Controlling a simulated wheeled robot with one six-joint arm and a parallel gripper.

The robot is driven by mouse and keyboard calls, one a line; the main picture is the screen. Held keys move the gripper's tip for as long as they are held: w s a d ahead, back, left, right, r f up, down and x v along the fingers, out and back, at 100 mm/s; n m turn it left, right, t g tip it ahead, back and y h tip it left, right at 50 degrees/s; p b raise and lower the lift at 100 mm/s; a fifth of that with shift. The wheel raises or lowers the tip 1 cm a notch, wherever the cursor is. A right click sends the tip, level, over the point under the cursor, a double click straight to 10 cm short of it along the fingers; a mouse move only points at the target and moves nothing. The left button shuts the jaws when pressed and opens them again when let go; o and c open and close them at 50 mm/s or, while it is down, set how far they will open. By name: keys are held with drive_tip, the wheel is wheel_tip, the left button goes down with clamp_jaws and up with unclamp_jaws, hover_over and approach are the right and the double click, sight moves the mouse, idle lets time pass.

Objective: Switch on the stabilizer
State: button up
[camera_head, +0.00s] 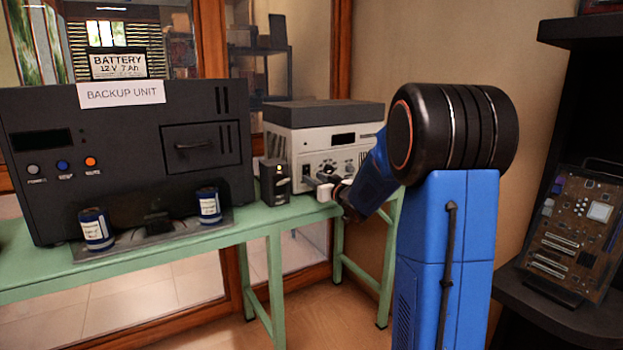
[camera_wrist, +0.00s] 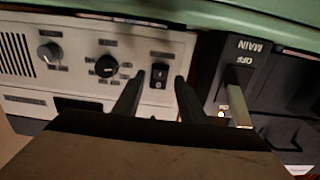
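A white-grey unit with a dark top (camera_head: 325,115), likely the stabilizer, stands at the right end of the green table; I can read no name on it. In the wrist view its front panel (camera_wrist: 75,75) appears upside down, with two round knobs and a black rocker switch (camera_wrist: 160,76). My gripper (camera_head: 314,182) is in front of this panel. In the wrist view my gripper (camera_wrist: 159,85) is open and empty, with the rocker switch between its two fingers. I cannot tell whether the fingers touch the panel or which way the rocker is set.
A small black switch box (camera_head: 274,182) marked MAIN, with a pale lever (camera_wrist: 238,105), stands close beside the fingers. The black backup unit (camera_head: 80,150) fills the table's left, with two dark blue cans (camera_head: 96,229) (camera_head: 208,206) before it. A dark shelf (camera_head: 560,300) holds a circuit board at right.

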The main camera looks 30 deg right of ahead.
sight(307, 172)
drive_tip(key=shift+w, duration=1.25)
clamp_jaws()
drive_tip(key=shift+f+t, duration=0.2)
drive_tip(key=shift+t, duration=0.3)
unclamp_jaws()
